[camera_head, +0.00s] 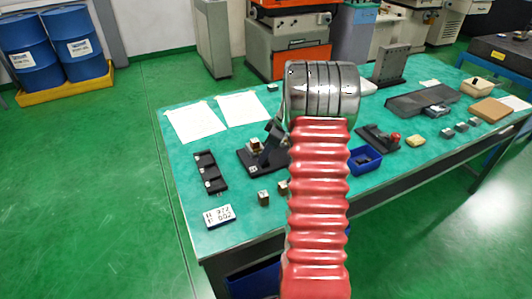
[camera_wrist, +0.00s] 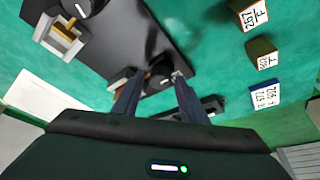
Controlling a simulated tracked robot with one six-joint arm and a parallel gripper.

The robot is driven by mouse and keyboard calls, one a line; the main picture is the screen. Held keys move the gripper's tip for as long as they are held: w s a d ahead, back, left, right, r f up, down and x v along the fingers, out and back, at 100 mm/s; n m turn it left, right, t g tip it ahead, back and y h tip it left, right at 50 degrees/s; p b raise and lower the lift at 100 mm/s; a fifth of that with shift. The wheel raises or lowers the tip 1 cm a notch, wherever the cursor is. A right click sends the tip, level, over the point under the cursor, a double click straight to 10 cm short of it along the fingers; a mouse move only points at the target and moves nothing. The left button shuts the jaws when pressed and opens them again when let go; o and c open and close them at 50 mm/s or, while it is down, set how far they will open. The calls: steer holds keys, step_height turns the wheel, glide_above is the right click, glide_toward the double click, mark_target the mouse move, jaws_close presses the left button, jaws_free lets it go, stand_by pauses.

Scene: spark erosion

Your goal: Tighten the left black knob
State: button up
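In the wrist view, my gripper (camera_wrist: 156,82) is open, with its two dark fingers spread on either side of a small black knob (camera_wrist: 158,68). I cannot tell whether a finger touches it. The knob sits at the near edge of a black fixture plate (camera_wrist: 115,35). A second round black part (camera_wrist: 84,7) shows at the top left, partly cut off. A metal holder with a brass-coloured piece (camera_wrist: 62,38) is at the plate's left. In the head view, the fixture plate (camera_head: 246,162) is partly hidden behind my arm, and my gripper cannot be made out clearly.
In the wrist view, several small labelled blocks (camera_wrist: 262,55) stand to the right. In the head view, a black rail (camera_head: 210,173), a labelled white block (camera_head: 218,215) and paper sheets (camera_head: 195,122) lie left. A blue bin (camera_head: 364,160) stands right of my arm.

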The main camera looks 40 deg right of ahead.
steer(key=c, duration=0.8)
steer(key=shift+c, duration=0.2)
steer(key=shift+m, duration=0.4)
steer(key=m+h, duration=0.1)
steer(key=m, duration=0.1)
steer(key=m+h, duration=0.1)
steer(key=m, duration=0.1)
steer(key=shift+a+m+t, duration=0.1)
steer(key=shift+m+t, duration=0.2)
steer(key=shift+a+m+h, duration=0.15)
steer(key=shift+m+h, duration=0.75)
steer(key=shift+m, duration=1.4)
steer(key=shift+w+a+m+g+h, duration=0.1)
steer(key=shift+m+g+h, duration=0.4)
steer(key=shift+m, duration=1.1)
steer(key=shift+w+a+m+g+h, duration=0.1)
steer(key=shift+m+g+h, duration=0.35)
steer(key=shift+m, duration=1.15)
steer(key=shift+w+a+m+g+h, duration=0.1)
steer(key=shift+m+g+h, duration=0.3)
steer(key=shift+m, duration=1)
steer(key=shift+w+m+g+h, duration=0.15)
steer(key=shift+m+g, duration=0.4)
steer(key=shift+m, duration=0.85)
steer(key=shift+s, duration=0.1)
